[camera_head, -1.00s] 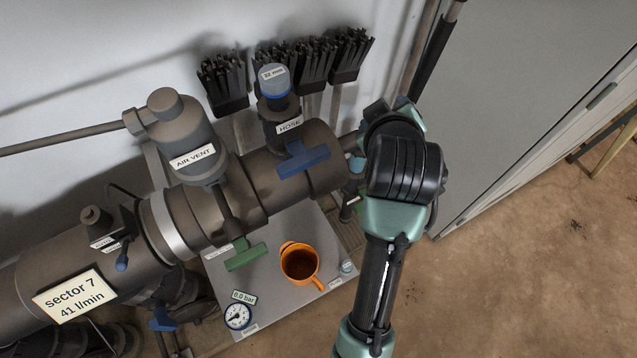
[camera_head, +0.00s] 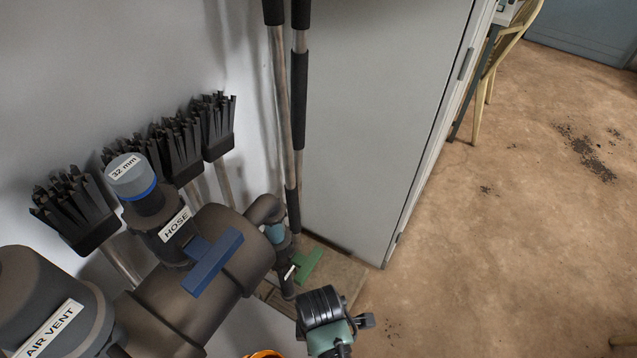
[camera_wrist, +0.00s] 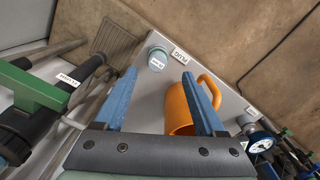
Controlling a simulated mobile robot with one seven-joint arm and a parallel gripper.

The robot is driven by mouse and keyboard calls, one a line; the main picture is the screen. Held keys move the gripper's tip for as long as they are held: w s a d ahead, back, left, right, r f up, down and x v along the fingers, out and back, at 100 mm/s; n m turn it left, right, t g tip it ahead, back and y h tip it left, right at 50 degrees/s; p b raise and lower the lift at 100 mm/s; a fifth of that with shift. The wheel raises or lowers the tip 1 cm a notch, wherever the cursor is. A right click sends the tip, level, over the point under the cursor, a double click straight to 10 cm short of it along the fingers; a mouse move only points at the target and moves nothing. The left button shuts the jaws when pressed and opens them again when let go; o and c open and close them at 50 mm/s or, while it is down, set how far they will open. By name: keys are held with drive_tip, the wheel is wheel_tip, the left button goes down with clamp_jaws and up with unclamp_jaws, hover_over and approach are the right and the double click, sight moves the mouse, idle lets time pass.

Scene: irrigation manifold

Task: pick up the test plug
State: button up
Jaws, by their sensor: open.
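A small round grey-green plug with a printed tag on its top (camera_wrist: 157,58) stands on a grey plate (camera_wrist: 150,100) in the wrist view, beside a label reading PLUG (camera_wrist: 180,54). I take it to be the test plug. My gripper (camera_wrist: 158,75) is open, with its two blue fingers apart. The plug shows between and beyond the fingertips, and nothing is held. In the head view the plug is not in view; part of my arm shows at the bottom. A capped piece marked 32 mm (camera_head: 132,178) sits on top of the HOSE fitting.
An orange mug (camera_wrist: 177,112) stands close to the right finger on the plate. A gauge (camera_wrist: 260,142) is at the right. A green-handled valve (camera_wrist: 35,85) is at the left. The manifold pipe (camera_head: 165,310), brushes (camera_head: 180,150) and cabinet (camera_head: 370,110) surround the place.

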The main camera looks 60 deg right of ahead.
wheel_tip(320, 180, down, 5)
drive_tip(key=shift+w+d+f+b, duration=0.15)
drive_tip(key=shift+f+b, duration=0.05)
drive_tip(key=shift+b, duration=0.7)
clamp_jaws()
